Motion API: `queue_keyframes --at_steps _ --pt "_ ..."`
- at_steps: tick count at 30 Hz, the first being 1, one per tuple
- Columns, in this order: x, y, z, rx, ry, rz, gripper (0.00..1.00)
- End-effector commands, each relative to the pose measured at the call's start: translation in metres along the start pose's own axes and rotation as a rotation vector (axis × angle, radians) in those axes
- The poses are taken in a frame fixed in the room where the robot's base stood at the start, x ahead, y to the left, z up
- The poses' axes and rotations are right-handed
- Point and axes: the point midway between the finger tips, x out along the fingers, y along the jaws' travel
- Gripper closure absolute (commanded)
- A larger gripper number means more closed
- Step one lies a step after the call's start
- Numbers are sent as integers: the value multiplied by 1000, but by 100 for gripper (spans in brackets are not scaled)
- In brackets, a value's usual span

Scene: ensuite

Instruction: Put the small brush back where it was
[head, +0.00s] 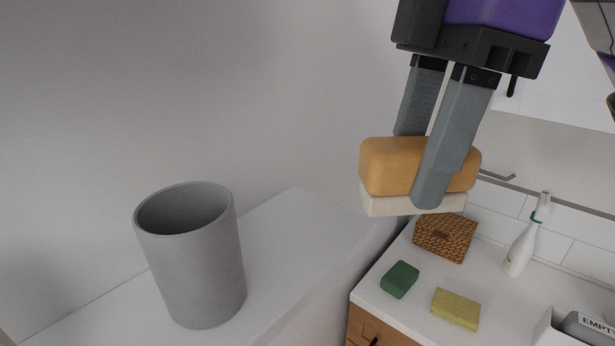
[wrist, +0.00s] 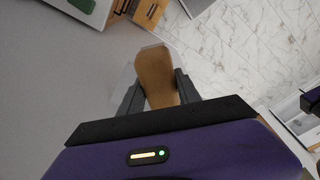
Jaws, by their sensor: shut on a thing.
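The small brush (head: 388,166) has an orange-tan wooden back above a pale cream bristle block. My gripper (head: 418,170) is shut on it and holds it in the air, bristles down. In the head view the near finger covers part of the brush. In the wrist view the brush (wrist: 156,78) sits between the two fingers of my gripper (wrist: 158,92), and the pale edge shows at its far end. The place where the brush was before cannot be told from these frames.
A grey cup-like bin (head: 200,270) stands on a white ledge (head: 290,215). The ledge right of the bin is bare.

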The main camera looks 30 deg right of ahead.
Motion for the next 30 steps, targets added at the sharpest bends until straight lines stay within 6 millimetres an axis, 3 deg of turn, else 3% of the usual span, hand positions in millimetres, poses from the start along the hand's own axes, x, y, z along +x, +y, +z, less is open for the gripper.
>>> queue_keyframes --at_steps 6,16,21,30 --pt "3 37 -39 -3 1 -4 98" --pt "11 84 -85 -1 0 -3 98" --pt "35 83 -79 -2 1 -1 98" --pt "56 82 -75 -1 0 -1 98"
